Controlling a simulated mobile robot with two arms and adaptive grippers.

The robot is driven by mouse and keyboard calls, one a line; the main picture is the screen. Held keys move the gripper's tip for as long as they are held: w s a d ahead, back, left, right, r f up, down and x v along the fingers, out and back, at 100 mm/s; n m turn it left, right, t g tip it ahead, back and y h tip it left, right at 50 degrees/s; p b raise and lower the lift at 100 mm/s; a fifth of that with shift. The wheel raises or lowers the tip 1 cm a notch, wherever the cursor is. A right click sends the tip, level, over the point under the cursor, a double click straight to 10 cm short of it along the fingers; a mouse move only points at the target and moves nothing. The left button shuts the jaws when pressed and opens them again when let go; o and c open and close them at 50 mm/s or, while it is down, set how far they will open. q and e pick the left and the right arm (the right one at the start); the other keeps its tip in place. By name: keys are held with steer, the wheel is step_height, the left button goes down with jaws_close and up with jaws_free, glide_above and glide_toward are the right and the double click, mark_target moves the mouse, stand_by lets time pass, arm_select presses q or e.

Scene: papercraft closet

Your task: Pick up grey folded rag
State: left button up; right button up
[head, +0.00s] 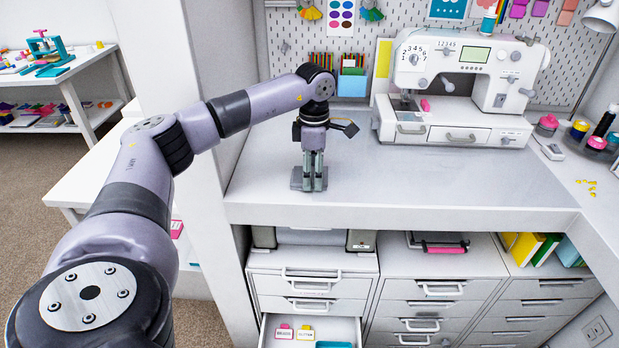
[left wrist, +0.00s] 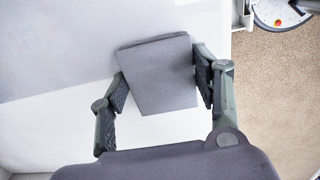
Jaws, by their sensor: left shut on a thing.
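The grey folded rag (head: 296,180) is at the left end of the white worktop, partly hidden behind my left gripper (head: 313,186). The gripper points straight down and is shut on the rag. In the left wrist view the rag (left wrist: 160,72) shows as a flat grey square between the two fingers of my left gripper (left wrist: 162,88), with one finger at each side. Whether the rag touches the worktop or is just clear of it, I cannot tell. My right gripper is not in view.
A white sewing machine (head: 455,85) stands at the back right of the worktop (head: 400,187). A pegboard wall (head: 290,45) is behind. Below are drawer units, with one drawer (head: 310,330) open. The middle of the worktop is clear.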

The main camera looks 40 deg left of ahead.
arm_select(q)
steer(key=shift+c, duration=0.9)
steer(key=shift+r, duration=0.1)
steer(key=shift+w+r, duration=0.1)
steer(key=shift+r, duration=0.6)
step_height(320, 180, up, 18)
steer(key=p, duration=0.2)
steer(key=shift+r, duration=0.2)
